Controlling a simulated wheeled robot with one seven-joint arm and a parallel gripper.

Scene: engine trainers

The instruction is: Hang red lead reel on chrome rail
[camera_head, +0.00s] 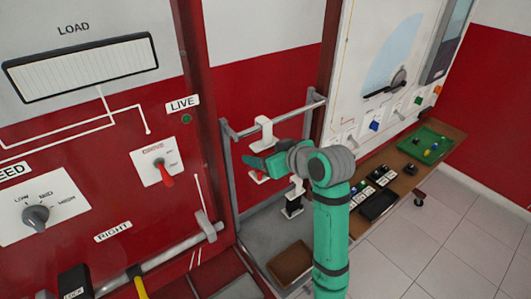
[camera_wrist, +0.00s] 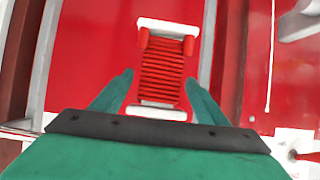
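The red lead reel (camera_wrist: 162,75) has red coils between white end pieces. In the wrist view it stands upright between the fingers of my gripper (camera_wrist: 159,80). The fingers are apart, with a narrow gap at the left; contact at the right is unclear. In the head view my gripper (camera_head: 258,164) covers most of the reel; a little red (camera_head: 258,177) shows below. The chrome rail (camera_head: 290,114) runs across the red bay. A white hook-like piece (camera_head: 264,130) overlaps it just above my gripper; whether it bears on the rail is hard to tell.
A black-and-white reel (camera_head: 293,203) stands below my gripper, left of my arm. A brown tray (camera_head: 290,264) lies lower down. A wooden bench (camera_head: 402,190) at right holds black parts and a green board (camera_head: 425,143). Grey posts flank the bay.

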